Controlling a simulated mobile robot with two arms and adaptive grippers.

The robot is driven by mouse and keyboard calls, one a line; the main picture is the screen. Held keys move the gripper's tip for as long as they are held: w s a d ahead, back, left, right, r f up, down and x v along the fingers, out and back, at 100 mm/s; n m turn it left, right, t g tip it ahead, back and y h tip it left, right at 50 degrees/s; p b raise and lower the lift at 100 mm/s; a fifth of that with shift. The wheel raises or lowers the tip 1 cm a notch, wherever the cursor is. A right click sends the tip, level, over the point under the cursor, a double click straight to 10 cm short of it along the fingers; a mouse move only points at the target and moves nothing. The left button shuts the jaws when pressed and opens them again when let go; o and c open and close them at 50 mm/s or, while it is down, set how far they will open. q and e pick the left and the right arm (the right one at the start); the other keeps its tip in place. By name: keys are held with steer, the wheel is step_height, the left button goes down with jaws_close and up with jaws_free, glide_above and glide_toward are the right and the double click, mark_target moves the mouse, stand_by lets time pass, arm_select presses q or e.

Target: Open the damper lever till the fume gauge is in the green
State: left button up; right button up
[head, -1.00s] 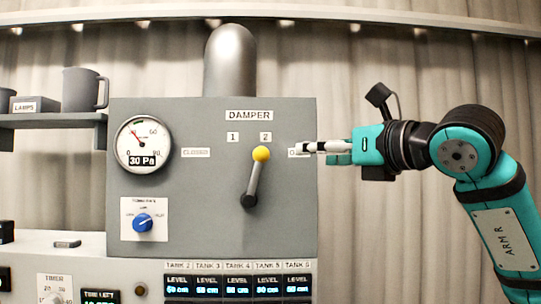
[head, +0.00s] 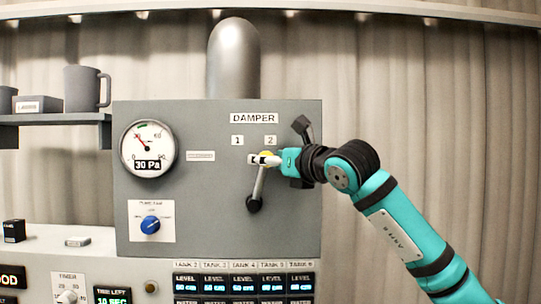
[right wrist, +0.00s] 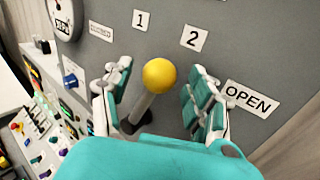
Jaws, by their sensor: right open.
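The damper lever (head: 260,186) has a dark pivot and a yellow knob, and it leans a little right of upright, near the "2" mark. In the right wrist view its yellow knob (right wrist: 160,75) sits between the spread fingers of my right gripper (right wrist: 158,98). The gripper is open, with a gap on both sides of the knob. In the head view my right gripper (head: 266,160) covers most of the knob. The round fume gauge (head: 148,148) reads 30 Pa, its needle pointing up and left; a green band shows near the top of the dial. My left gripper is not in view.
The grey panel (head: 200,230) carries a blue knob (head: 151,224) below the gauge. An "OPEN" label (right wrist: 248,98) is right of the lever. Tank displays (head: 243,283) line the bottom. A shelf (head: 60,118) with a mug is at left.

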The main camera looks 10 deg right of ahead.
steer(key=shift+s, duration=0.1)
steer(key=shift+c, duration=0.4)
jaws_close()
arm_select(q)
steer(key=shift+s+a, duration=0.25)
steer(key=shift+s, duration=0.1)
